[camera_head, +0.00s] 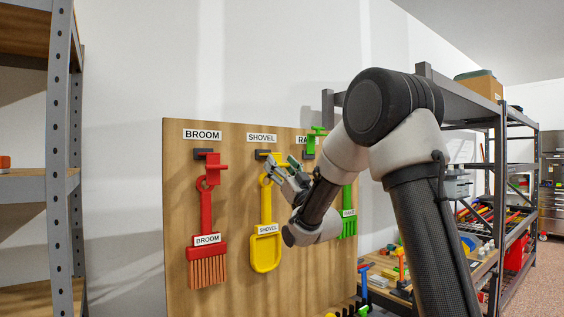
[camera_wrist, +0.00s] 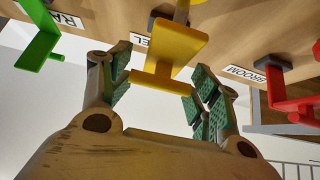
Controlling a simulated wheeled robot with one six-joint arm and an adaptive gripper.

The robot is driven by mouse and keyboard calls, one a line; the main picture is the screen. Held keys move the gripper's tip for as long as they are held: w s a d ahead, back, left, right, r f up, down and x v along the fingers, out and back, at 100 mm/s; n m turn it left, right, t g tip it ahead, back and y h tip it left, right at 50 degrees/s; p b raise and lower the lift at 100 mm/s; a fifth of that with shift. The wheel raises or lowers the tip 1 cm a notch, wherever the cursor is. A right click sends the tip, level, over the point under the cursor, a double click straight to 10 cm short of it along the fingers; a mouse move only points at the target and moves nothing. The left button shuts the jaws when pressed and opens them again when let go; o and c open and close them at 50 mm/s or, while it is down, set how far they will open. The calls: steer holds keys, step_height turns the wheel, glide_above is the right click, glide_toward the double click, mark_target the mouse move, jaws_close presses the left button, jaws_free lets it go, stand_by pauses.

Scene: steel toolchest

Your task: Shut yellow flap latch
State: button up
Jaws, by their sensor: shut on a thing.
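The yellow flap latch (camera_wrist: 172,45) is on the shovel's wall mount and sits between my fingers in the wrist view. In the head view, a small part of the latch (camera_head: 277,156) shows; my fingers hide the rest. My gripper (camera_wrist: 160,78) has green pads on both fingers and is shut on the yellow flap. In the head view, my gripper (camera_head: 284,172) is just above and right of the shovel handle. The yellow shovel (camera_head: 266,250) hangs upright below the mount. The latch's exact angle cannot be told.
A red broom (camera_head: 207,265) hangs left, with a red latch (camera_head: 213,165) above it. A green rake (camera_head: 348,210) hangs right, partly behind my arm, with a green latch (camera_head: 316,133). All hang on a wooden board (camera_head: 185,140). A metal shelf (camera_head: 60,110) stands at far left.

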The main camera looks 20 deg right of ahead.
steer(key=shift+w+a+f, duration=0.1)
steer(key=shift+w+f, duration=0.05)
steer(key=shift+f, duration=0.25)
steer(key=o, duration=1.5)
steer(key=shift+r, duration=0.1)
steer(key=v, duration=1.2)
